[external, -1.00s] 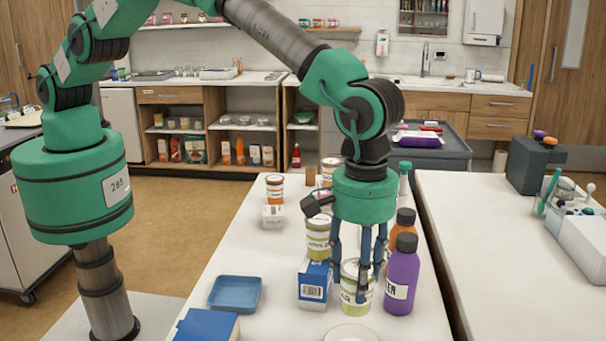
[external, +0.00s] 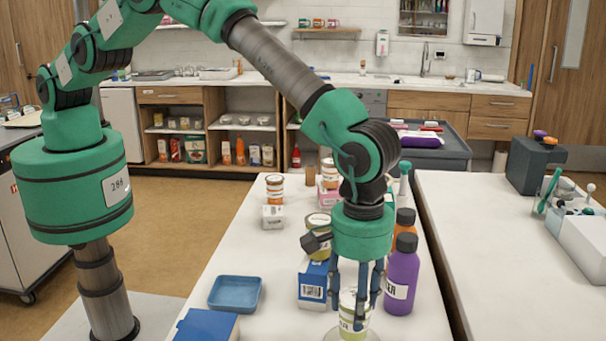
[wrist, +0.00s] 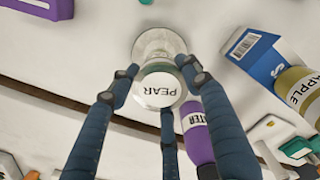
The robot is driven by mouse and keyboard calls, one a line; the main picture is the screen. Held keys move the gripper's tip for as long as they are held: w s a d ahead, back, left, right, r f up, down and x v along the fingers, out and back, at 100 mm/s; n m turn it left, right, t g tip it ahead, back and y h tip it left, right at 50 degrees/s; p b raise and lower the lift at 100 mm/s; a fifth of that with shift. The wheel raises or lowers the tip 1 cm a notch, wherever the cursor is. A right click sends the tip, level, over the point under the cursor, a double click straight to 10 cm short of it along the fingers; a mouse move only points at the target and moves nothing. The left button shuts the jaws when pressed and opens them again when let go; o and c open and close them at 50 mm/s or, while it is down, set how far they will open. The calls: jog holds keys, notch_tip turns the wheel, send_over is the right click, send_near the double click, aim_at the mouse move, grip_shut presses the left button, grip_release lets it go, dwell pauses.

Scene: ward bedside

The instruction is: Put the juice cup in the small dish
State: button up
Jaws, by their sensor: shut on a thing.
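The juice cup (external: 347,302), with a pale green label, is held upright near the front of the white table. Its white lid reads PEAR in the wrist view (wrist: 160,90). My gripper (external: 357,308) points down with its fingers shut around the cup. A pale round small dish (external: 331,335) shows under the cup at the bottom edge of the external view. Its glassy rim appears beyond the cup in the wrist view (wrist: 143,40). The cup is over the dish; I cannot tell whether its base touches it.
A blue-and-white carton (external: 312,287) and another juice cup (external: 318,226) stand left of and behind my gripper. A purple bottle (external: 403,275) and an orange bottle (external: 404,222) stand close on the right. A blue square tray (external: 235,293) lies left, with bare table between.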

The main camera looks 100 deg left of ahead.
jog(key=shift+f, duration=1.85)
jog(key=shift+f, duration=0.15)
jog(key=o, duration=1.3)
jog(key=shift+o, duration=0.2)
notch_tip(320, 180, up, 12)
jog(key=shift+f, duration=0.2)
jog(key=shift+r, duration=0.35)
jog(key=shift+r, duration=0.1)
